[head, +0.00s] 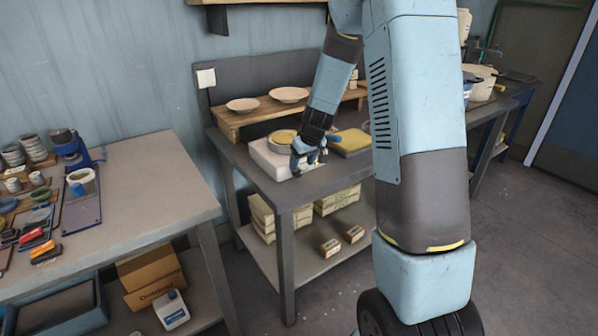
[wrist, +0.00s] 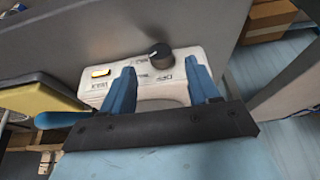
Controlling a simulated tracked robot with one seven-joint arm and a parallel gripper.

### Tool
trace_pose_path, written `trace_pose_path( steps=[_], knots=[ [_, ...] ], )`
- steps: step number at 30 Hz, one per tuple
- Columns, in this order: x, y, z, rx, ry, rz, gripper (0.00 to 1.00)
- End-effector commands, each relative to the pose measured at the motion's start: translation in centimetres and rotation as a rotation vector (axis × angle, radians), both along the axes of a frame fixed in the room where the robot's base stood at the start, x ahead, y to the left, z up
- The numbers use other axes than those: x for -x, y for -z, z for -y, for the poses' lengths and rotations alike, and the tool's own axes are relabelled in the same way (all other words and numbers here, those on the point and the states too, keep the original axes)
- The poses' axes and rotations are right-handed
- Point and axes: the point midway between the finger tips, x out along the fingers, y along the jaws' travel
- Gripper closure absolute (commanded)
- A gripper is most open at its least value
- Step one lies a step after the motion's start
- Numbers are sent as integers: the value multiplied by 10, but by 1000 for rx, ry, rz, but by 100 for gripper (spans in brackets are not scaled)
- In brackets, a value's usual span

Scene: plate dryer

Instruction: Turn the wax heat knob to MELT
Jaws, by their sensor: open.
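The wax heat knob (wrist: 160,56) is a dark round knob with a light pointer mark, on the front panel of a white wax heater (wrist: 184,62). In the head view my gripper (head: 308,160) is at the front of the white heater (head: 264,158), and hides the knob.
A yellow-topped block (head: 350,141) stands right of the heater. Plates (head: 289,94) rest on a wooden shelf behind. Boxes (head: 338,200) lie on the lower shelf. A cluttered bench (head: 150,190) stands at the left, with a floor gap between.

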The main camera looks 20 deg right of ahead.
Motion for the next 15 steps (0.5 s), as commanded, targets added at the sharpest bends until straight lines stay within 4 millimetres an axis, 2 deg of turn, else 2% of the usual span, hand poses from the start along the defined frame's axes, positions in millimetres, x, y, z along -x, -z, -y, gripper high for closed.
trace_pose_path(
  steps=[6,15],
  knots=[
    [-11,29,-4,0,0,-2,40],
    [-18,46,-6,0,-1,0,40]
  ],
)
